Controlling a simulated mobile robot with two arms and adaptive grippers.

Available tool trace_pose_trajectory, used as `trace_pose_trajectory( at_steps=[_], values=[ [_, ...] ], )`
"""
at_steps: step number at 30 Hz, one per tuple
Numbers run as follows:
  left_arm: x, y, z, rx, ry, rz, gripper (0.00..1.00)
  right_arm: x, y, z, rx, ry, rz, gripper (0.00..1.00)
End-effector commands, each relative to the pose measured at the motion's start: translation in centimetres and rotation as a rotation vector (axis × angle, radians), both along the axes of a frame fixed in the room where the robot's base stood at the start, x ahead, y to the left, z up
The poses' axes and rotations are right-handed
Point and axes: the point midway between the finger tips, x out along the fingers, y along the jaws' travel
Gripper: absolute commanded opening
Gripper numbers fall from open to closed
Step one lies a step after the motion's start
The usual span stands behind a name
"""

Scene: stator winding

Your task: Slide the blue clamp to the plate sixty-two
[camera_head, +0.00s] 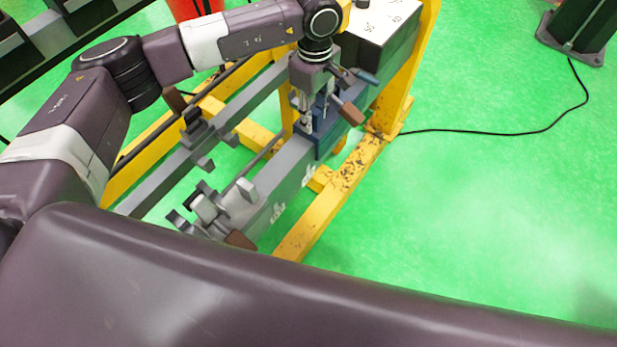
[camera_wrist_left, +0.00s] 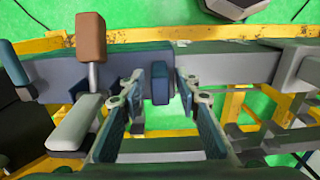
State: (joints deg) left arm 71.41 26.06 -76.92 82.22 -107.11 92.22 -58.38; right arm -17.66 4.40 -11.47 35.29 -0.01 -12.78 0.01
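The blue clamp (camera_head: 323,143) sits around the grey rail (camera_head: 287,163), with a brown handle (camera_head: 350,113) beside it. My left gripper (camera_head: 318,122) points down over the clamp. In the left wrist view its fingers (camera_wrist_left: 160,97) are apart, one on each side of a small upright blue block (camera_wrist_left: 160,84) of the clamp. A gap shows between block and fingers, so the gripper is open. I cannot make out a plate marked sixty-two; small white markings on the rail's side are too small to read. My right gripper is not in view.
Another grey clamp (camera_head: 238,204) with a brown handle stands nearer on the rail. A second grey rail (camera_head: 160,186) runs parallel at left. A white-topped box (camera_head: 379,20) with numbers stands at the far end. A yellow frame (camera_head: 335,193) surrounds the rails.

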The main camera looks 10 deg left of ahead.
Motion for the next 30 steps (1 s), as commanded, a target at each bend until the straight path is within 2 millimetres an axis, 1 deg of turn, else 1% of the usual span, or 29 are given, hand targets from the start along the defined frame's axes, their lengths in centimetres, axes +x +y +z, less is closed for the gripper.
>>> trace_pose_trajectory(
  at_steps=[4, 6, 7, 16, 20, 30],
  values=[
    [0.0, 0.0, 0.1, 0.000, 0.000, 0.000, 0.29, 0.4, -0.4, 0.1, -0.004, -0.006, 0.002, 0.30],
    [0.0, 0.0, 0.1, 0.000, 0.000, 0.000, 0.22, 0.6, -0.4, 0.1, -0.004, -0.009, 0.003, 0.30],
    [0.0, 0.0, 0.1, 0.000, 0.000, 0.000, 0.20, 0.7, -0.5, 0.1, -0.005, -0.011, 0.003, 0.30],
    [-0.2, 0.1, 0.1, 0.000, 0.000, 0.000, 0.20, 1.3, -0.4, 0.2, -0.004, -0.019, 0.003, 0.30],
    [-1.1, 0.6, 0.2, 0.001, 0.000, 0.001, 0.20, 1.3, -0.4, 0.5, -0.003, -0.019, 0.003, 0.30],
    [-4.5, 1.9, 0.1, 0.003, 0.004, 0.000, 0.20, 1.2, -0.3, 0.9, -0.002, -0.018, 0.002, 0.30]
  ],
)
